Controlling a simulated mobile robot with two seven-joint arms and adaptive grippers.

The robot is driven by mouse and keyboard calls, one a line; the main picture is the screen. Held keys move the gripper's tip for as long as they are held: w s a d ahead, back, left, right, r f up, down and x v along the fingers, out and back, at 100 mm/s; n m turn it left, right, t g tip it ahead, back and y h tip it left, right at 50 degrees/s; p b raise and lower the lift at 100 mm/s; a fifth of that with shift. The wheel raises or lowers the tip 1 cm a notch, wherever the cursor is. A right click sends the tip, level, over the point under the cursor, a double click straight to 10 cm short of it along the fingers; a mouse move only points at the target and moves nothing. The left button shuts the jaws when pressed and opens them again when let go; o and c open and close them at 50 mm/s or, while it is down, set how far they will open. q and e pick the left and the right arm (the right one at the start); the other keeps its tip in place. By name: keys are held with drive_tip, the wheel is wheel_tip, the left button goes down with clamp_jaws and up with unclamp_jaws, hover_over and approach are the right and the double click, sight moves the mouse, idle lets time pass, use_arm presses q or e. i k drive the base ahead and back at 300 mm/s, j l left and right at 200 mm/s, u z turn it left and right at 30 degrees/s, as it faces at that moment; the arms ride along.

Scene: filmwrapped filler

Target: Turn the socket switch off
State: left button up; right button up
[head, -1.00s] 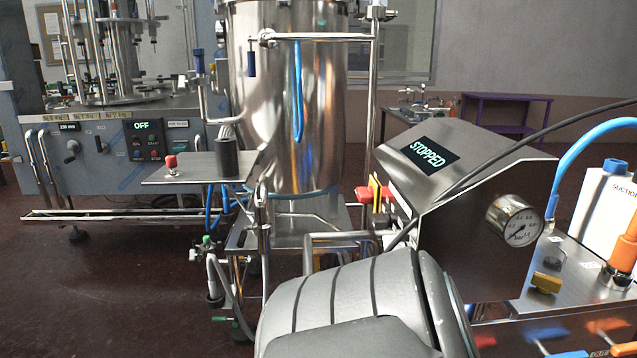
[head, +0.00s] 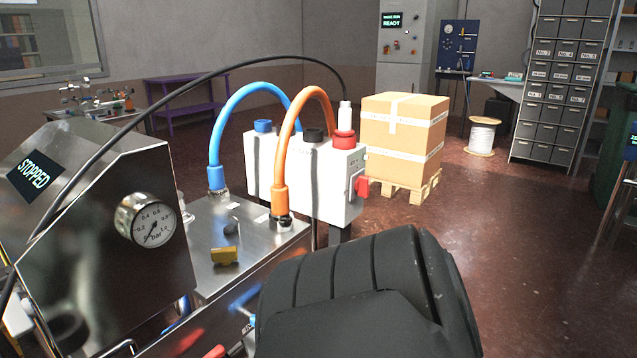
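A white box (head: 328,196) stands on a post beside the steel machine bench. A red handle-like switch (head: 362,186) sits on its right side; its on or off position is too small to tell. A white plug (head: 345,116) with a black cable stands in a red socket (head: 343,140) on the box's top. Neither of my grippers is in view. A dark rounded link of my own body fills the bottom middle, in front of the area below the box.
A steel cabinet (head: 105,240) showing STOPPED and a pressure gauge (head: 146,220) stand at left. Blue (head: 213,130) and orange (head: 283,150) hoses arch beside the white box. A cardboard box (head: 402,135) on a pallet (head: 410,190) stands behind. The floor at right is clear.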

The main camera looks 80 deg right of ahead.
sight(361, 186)
drive_tip(key=k+l+z, duration=0.1)
drive_tip(key=z, duration=1.75)
